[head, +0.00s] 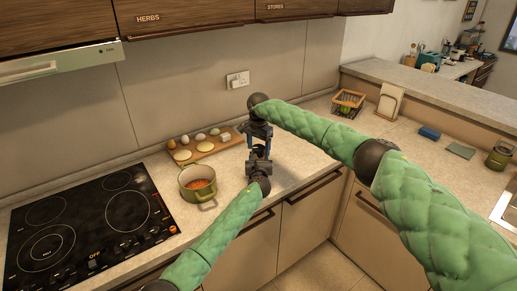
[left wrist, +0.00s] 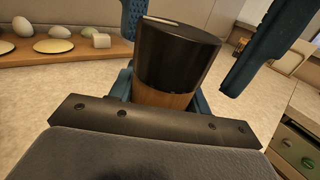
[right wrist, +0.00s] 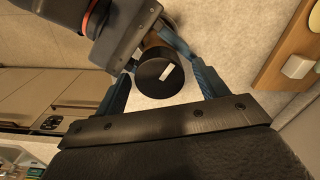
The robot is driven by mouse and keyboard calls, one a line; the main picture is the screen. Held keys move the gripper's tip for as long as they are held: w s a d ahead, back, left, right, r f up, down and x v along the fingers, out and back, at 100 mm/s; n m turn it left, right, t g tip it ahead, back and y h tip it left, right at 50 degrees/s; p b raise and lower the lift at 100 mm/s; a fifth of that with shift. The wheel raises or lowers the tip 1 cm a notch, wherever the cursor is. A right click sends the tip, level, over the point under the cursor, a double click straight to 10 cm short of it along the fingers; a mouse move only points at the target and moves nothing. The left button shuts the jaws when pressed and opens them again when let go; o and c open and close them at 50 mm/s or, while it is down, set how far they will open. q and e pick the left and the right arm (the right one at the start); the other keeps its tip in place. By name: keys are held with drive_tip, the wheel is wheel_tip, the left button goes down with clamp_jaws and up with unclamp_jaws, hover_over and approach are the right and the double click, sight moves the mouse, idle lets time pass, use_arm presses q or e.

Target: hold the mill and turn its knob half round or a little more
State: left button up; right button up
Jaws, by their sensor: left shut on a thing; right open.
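The mill has a wooden body (left wrist: 163,97) and a black knob (left wrist: 180,55) with a pale mark on top. My left gripper (head: 259,160) is shut on the wooden body, below the knob. My right gripper (head: 259,140) is open and points down over the mill from above. In the right wrist view the black knob (right wrist: 158,80) lies between my right fingers, with a gap on both sides. The pale mark runs at a slant across its top. In the head view the mill is mostly hidden by the two grippers.
A green pot (head: 198,188) stands left of the grippers, beside the black hob (head: 90,225). Behind is a wooden board (head: 212,147) with eggs and pale rounds. A wire basket (head: 348,103) stands at the back right.

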drive_tip(key=shift+f, duration=0.35)
drive_tip(key=shift+c, duration=0.4)
drive_tip(key=c, duration=0.9)
drive_tip(key=shift+m, duration=0.4)
drive_tip(key=m, duration=0.2)
drive_tip(key=shift+r+m, duration=0.1)
drive_tip(key=shift+m, duration=0.2)
drive_tip(key=m, duration=0.3)
drive_tip(key=shift+m, duration=0.4)
drive_tip(key=m, duration=0.6)
drive_tip(key=shift+m, duration=0.3)
